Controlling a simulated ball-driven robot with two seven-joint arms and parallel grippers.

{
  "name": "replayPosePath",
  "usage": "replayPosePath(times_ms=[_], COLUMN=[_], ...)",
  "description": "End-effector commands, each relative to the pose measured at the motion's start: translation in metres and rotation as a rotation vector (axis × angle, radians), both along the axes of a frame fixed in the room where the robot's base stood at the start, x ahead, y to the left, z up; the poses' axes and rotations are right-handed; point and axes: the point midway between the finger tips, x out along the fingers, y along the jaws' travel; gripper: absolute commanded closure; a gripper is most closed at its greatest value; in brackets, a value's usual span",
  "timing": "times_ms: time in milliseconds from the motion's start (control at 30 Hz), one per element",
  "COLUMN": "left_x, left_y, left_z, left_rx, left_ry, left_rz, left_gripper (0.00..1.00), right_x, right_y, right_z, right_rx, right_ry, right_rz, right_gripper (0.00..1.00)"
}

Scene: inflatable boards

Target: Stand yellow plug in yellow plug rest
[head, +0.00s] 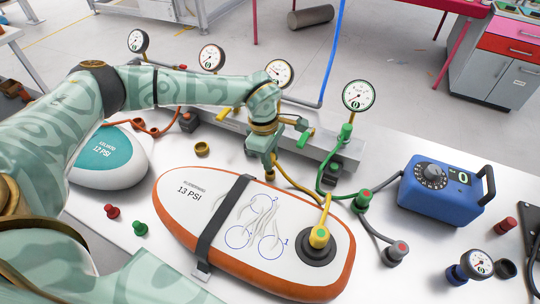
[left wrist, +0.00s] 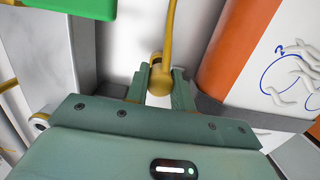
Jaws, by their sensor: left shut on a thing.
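My left gripper (head: 268,172) points down beyond the far edge of the orange-rimmed white board (head: 185,222). In the left wrist view its fingers (left wrist: 161,88) are shut on a small yellow piece, which looks like the yellow plug (left wrist: 160,76). A yellow hose runs up from or just behind it; I cannot tell which. A small open yellow ring, likely the yellow plug rest (head: 203,148), stands empty on the table left of the gripper. My right gripper is not in view.
A yellow hose coupling (head: 320,237) sits on the board's valve. A gauge rail (head: 310,145) stands behind the gripper. A blue pump box (head: 440,188) stands at right.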

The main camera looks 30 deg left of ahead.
Motion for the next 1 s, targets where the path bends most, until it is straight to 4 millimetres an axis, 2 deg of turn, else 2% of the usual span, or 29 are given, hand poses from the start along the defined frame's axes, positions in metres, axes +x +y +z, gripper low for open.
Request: replayPosePath(times_ms=[1000], left_x=[0.0], left_y=[0.0], left_z=[-0.026], left_rx=[0.0], left_ry=[0.0], left_rz=[0.0], left_gripper=[1.0], right_x=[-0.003], right_y=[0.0], right_z=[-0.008], right_rx=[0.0], right_ry=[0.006], right_rz=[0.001], right_gripper=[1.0])
